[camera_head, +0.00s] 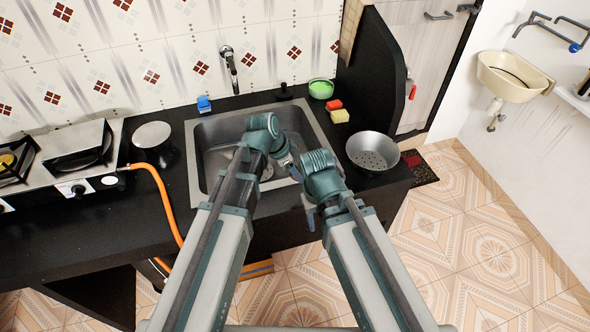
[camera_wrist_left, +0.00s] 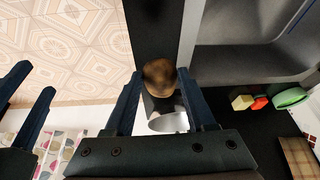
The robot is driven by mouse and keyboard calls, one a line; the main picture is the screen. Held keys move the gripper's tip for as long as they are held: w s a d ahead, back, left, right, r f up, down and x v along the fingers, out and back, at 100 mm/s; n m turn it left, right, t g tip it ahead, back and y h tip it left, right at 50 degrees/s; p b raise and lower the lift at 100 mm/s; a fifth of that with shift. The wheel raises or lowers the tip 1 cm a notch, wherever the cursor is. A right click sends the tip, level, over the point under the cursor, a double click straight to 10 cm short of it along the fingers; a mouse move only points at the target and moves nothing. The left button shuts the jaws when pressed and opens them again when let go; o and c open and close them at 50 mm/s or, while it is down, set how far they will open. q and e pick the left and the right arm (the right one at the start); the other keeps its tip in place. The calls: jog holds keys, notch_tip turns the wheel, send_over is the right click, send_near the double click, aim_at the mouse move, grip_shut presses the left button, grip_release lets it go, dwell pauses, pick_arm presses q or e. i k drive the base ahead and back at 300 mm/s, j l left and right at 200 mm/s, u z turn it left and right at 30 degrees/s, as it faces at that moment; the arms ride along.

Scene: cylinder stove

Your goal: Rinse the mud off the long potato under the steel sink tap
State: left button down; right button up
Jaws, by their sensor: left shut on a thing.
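A brown, mottled potato (camera_wrist_left: 160,75) is between the fingertips of my left gripper (camera_wrist_left: 160,88) in the left wrist view; only its rounded end shows, with darker patches. My left gripper is shut on it, above the front right part of the steel sink (camera_head: 192,160). In the head view the wrist hides most of the gripper and I cannot make out the potato. The steel tap (camera_head: 230,68) is on the tiled wall behind the sink, apart from the potato; I see no water running. My right gripper (camera_wrist_left: 36,80) is open and empty, beside the left one.
A steel colander (camera_head: 372,152) stands right of the sink. A green bowl (camera_head: 321,89), a red block (camera_head: 333,104) and a yellow sponge (camera_head: 340,116) are behind it. A blue item (camera_head: 204,104) sits at the sink's back edge. A stove (camera_head: 75,175) with an orange hose is left.

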aim_at(229, 55)
jog(key=i+l+u, duration=0.3)
jog(key=i+u, duration=0.2)
jog(key=i+l+u, duration=0.5)
jog(key=k, duration=0.05)
